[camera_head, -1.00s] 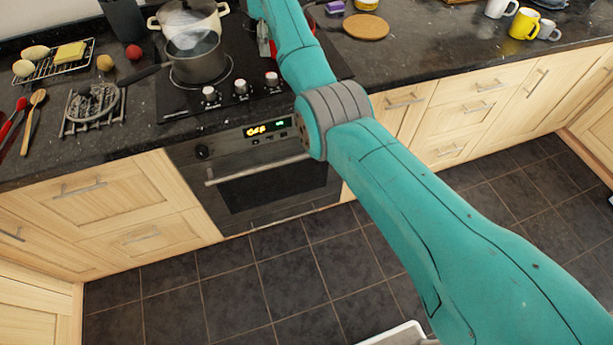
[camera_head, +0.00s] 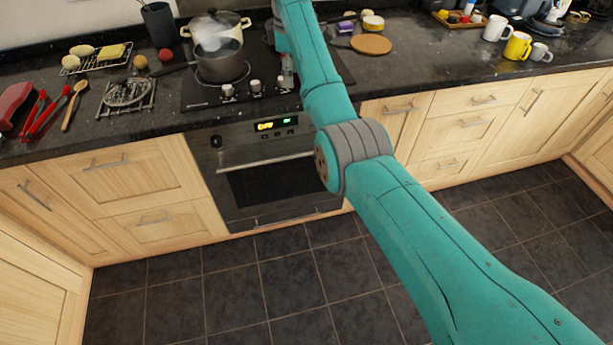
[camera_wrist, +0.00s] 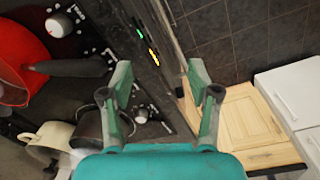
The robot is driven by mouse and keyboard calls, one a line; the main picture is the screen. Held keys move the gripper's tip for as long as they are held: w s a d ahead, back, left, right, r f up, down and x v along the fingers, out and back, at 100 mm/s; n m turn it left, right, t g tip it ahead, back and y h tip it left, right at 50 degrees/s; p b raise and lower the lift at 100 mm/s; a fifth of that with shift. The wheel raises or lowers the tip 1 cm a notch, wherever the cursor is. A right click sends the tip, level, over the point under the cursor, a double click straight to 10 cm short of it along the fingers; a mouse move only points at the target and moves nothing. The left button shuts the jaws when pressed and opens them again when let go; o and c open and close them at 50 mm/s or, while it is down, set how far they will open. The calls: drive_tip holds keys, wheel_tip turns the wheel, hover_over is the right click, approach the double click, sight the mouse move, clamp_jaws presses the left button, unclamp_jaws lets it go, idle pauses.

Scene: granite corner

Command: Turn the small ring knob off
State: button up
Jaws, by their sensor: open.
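Control knobs sit along the front of the black hob (camera_head: 200,100). In the head view, one knob (camera_head: 228,90) is at the left, another (camera_head: 256,86) is beside it, and the arm covers the area to their right. I cannot tell which knob serves the small ring. In the wrist view, one silver knob with red at its base (camera_wrist: 60,25) is at upper left. Another knob (camera_wrist: 141,115) shows near the left finger. My gripper (camera_wrist: 160,75) is open and empty, its fingers over the counter's front edge and oven front. It touches no knob that I can see.
A saucepan (camera_head: 220,65) and a cream pot (camera_head: 238,23) stand on the hob. A red pan (camera_wrist: 22,55) with a dark handle lies near the upper-left knob. The oven display (camera_head: 276,124) is lit below the counter. The floor (camera_head: 300,280) in front is clear.

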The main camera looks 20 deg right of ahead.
drive_tip(key=s+f+m+t, duration=0.1)
drive_tip(key=s+f, duration=0.3)
drive_tip(key=f, duration=1.1)
drive_tip(key=s+d+f+m+t, duration=0.1)
drive_tip(key=s+f+m+t, duration=0.1)
drive_tip(key=f, duration=1.3)
drive_tip(key=shift+s+f+t, duration=0.3)
drive_tip(key=shift+s+f, duration=0.1)
drive_tip(key=shift+s, duration=0.45)
drive_tip(key=shift+d, duration=0.1)
